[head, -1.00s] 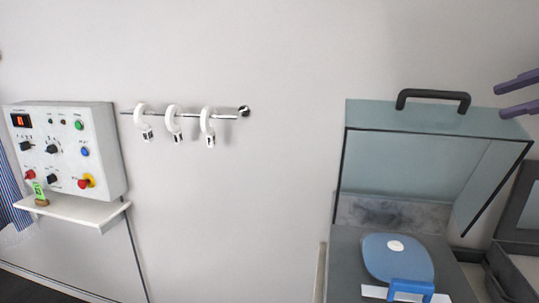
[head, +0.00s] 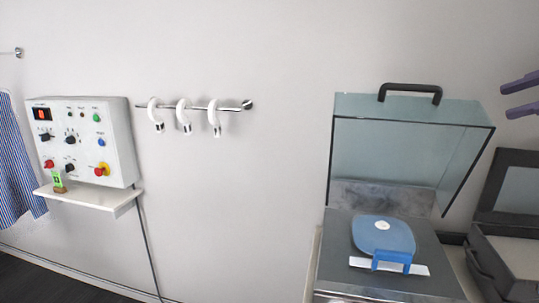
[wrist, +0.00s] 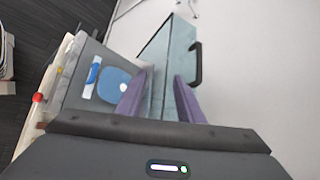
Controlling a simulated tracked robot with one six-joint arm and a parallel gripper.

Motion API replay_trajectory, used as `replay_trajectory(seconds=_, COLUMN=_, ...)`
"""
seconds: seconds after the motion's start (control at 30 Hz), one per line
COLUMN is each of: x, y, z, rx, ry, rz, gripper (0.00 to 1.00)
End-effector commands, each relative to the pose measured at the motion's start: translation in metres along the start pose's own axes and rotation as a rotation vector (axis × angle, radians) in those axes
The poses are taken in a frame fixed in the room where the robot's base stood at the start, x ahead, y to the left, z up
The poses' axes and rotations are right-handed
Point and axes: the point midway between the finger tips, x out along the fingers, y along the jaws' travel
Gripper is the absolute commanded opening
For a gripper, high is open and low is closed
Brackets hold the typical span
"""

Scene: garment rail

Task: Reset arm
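My gripper (wrist: 160,92) shows in the wrist view as two purple fingers, spread apart with nothing between them. In the head view my gripper (head: 520,97) shows only as purple finger parts at the right edge, in the air right of the raised lid. Behind the fingers in the wrist view is the clear box lid (wrist: 172,50) with its black handle (wrist: 197,63). The rest of my arm is out of the head view.
An open machine with a raised clear lid (head: 400,150) holds a blue pad (head: 370,238). An open grey case (head: 480,250) is at far right.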

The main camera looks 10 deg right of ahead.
Motion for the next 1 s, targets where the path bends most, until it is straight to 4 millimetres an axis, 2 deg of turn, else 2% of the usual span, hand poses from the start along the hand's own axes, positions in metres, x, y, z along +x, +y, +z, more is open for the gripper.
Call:
replay_trajectory(seconds=0.23, x=0.001, y=-0.010, z=-0.011, rx=-0.098, ry=0.042, rz=-0.034, gripper=0.34)
replay_trajectory(seconds=0.47, x=0.008, y=-0.008, z=-0.055, rx=-0.119, ry=0.118, rz=-0.054, gripper=0.34)
replay_trajectory(seconds=0.77, x=0.021, y=0.013, z=-0.115, rx=-0.121, ry=0.230, rz=-0.035, gripper=0.34)
replay_trajectory(seconds=0.9, x=0.039, y=0.031, z=-0.137, rx=-0.143, ry=0.294, rz=0.010, gripper=0.34)
replay_trajectory(seconds=1.0, x=0.057, y=0.046, z=-0.145, rx=-0.172, ry=0.334, rz=0.058, gripper=0.34)
